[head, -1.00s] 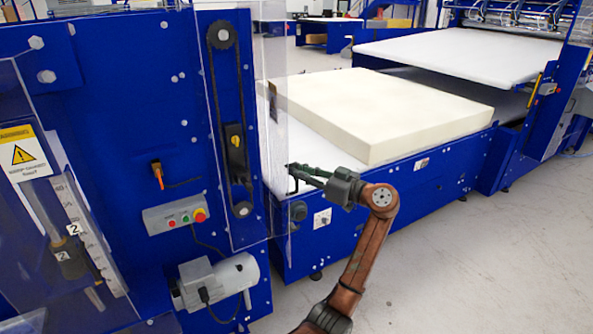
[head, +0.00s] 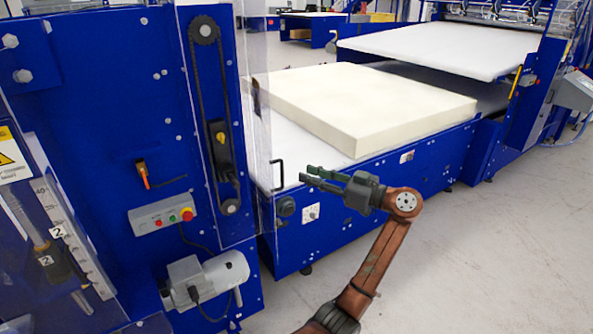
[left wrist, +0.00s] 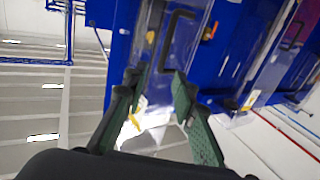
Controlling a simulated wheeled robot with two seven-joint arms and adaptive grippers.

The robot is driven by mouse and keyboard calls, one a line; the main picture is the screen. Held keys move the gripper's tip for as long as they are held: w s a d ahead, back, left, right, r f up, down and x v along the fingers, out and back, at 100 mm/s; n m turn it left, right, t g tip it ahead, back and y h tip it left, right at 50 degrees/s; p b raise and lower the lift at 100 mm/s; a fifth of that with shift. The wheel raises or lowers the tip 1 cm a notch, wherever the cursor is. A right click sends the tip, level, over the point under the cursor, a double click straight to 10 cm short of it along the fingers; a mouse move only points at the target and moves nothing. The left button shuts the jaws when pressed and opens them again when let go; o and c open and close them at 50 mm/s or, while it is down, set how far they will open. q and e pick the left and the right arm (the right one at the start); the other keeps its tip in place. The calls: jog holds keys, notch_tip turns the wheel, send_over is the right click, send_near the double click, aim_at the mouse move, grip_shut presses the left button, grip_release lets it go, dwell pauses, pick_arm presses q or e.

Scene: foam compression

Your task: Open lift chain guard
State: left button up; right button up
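The lift chain guard (head: 256,140) is a clear panel beside the black chain (head: 195,95) and its sprockets on the blue machine at left in the head view. A black bar handle (head: 278,174) is at its right edge. The handle also shows in the left wrist view (left wrist: 176,38), beyond the fingers. My left gripper (head: 303,178) is just right of the handle, apart from it in the picture. Its green fingers are spread and empty in the left wrist view (left wrist: 156,82). I cannot tell how far the guard stands from the chain. My right gripper is not in view.
A large cream foam block (head: 360,105) lies on the white-topped blue table (head: 290,150) behind my gripper. A control box (head: 162,217) and a grey motor (head: 210,280) are on the machine's lower front. The floor (head: 480,260) at right is clear.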

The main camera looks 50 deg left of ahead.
pick_arm(q)
jog(key=shift+v, duration=1.1)
